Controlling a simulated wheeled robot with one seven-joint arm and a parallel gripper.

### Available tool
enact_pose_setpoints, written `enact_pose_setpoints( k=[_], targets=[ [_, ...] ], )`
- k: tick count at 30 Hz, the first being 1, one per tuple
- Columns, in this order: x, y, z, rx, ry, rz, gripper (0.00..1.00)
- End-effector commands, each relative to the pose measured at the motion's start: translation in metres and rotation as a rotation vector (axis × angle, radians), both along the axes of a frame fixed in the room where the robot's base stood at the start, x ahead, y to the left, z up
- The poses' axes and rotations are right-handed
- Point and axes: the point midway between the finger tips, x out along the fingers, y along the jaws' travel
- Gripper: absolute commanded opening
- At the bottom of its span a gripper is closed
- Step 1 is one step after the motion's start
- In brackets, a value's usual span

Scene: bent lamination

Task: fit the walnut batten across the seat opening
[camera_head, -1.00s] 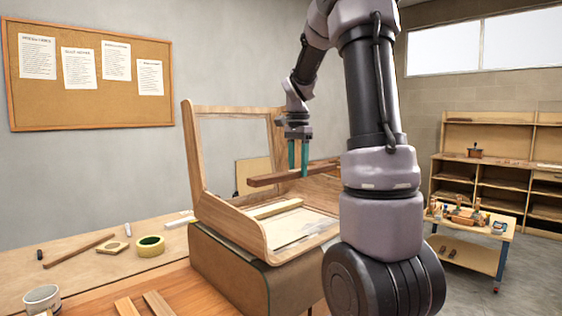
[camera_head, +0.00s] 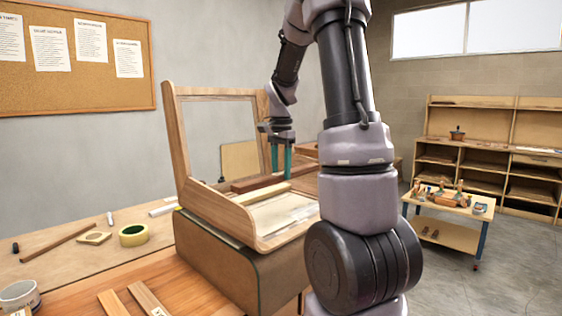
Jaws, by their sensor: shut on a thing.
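The chair frame (camera_head: 212,205) of pale bent wood stands on a brown block, with its open back rising at the left. A pale batten (camera_head: 264,194) lies across its seat opening. My gripper (camera_head: 281,174) has teal fingers and is shut on the dark walnut batten (camera_head: 256,184). The walnut batten is low over the far part of the seat, behind the pale batten. Its left end shows near the far side rail; its right part is hidden by my gripper and arm. I cannot tell whether it touches the frame.
The brown block (camera_head: 212,262) stands on the workbench. Yellow tape (camera_head: 133,235), a small wooden piece (camera_head: 94,238), a dark stick (camera_head: 60,242), a white cup (camera_head: 19,296) and loose wood strips (camera_head: 148,298) lie to the left. A low cart (camera_head: 455,240) stands at right.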

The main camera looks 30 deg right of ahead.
Motion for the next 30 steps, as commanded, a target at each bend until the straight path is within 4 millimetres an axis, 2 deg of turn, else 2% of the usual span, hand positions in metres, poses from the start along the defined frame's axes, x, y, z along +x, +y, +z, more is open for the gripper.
enact_pose_setpoints(
  k=[21,30],
  targets=[
    [0.0,0.0,-0.072,0.001,0.001,0.001,0.0],
    [0.0,0.0,-0.089,0.001,0.0,0.0,0.0]
  ],
)
